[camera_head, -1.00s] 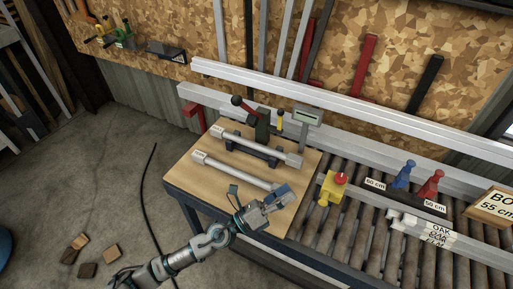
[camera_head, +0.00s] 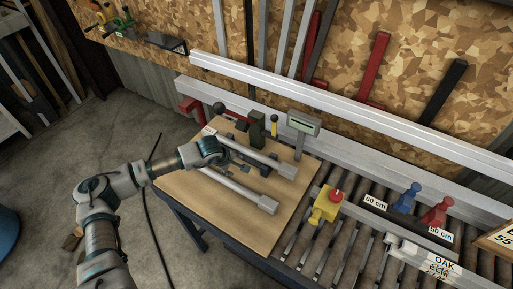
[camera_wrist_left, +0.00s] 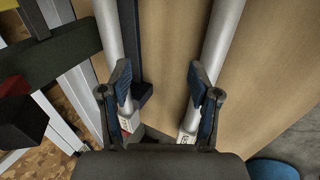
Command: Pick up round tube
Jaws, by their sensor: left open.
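Two long grey tubes lie roughly parallel on the wooden work board (camera_head: 180,184): a back tube (camera_head: 268,159) and a front tube (camera_head: 243,191). Both look round; I cannot tell which one the task names. In the left wrist view, the back tube (camera_wrist_left: 112,35) is at left and the front tube (camera_wrist_left: 221,35) at right, each with a small label near its lower end. My left gripper (camera_head: 238,168) is above the tubes. It is open and empty, its fingers (camera_wrist_left: 160,88) spread, one over or beside each tube; contact is unclear. My forearm hides the tubes' left parts.
A white rail (camera_head: 330,98) runs behind.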

